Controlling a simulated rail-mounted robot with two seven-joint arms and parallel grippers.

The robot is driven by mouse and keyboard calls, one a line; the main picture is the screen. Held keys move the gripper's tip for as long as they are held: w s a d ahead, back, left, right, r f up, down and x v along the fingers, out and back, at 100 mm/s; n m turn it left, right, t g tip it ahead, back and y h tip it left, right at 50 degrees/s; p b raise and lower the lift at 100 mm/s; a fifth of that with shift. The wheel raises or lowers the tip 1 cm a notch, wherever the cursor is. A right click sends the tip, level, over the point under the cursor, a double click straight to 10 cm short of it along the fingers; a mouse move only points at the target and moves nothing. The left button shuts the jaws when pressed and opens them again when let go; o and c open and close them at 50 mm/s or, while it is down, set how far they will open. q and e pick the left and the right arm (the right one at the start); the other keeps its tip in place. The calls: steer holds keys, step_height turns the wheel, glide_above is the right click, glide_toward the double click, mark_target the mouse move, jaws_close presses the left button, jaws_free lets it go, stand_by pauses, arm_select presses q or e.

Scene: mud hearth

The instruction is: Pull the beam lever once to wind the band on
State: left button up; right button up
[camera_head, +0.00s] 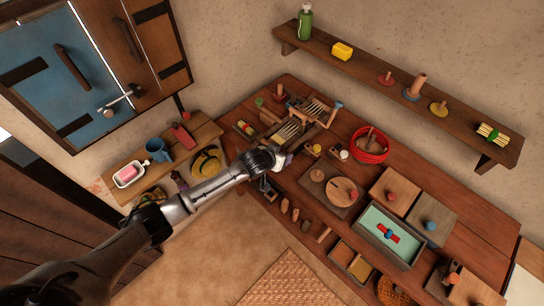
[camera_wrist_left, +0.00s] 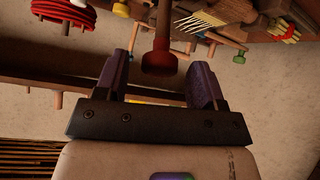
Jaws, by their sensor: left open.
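The small wooden band loom (camera_head: 300,122), with its pale comb-like teeth, stands at the back left of the workbench. My left gripper (camera_head: 280,158) is at the front edge of the bench, just in front of the loom. In the left wrist view my open left gripper (camera_wrist_left: 164,85) has a wooden rod with a red end knob (camera_wrist_left: 159,62) showing between its dark fingers. It looks like the lever, but I cannot tell whether the fingers touch it. The loom's teeth (camera_wrist_left: 200,20) show above and right of the fingers. My right gripper is not in view.
A red cord coil (camera_head: 370,146) lies right of the loom, with a round-topped board (camera_head: 328,190) and a teal-lined tray (camera_head: 375,232) nearer the front. A side shelf with a blue mug (camera_head: 157,150) is left of my arm. A wall shelf (camera_head: 440,118) runs above the bench.

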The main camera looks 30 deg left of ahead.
arm_select(q)
steer(key=p+v, duration=0.1)
steer(key=v, duration=1.2)
steer(key=shift+r, duration=0.15)
steer(key=shift+s, duration=0.15)
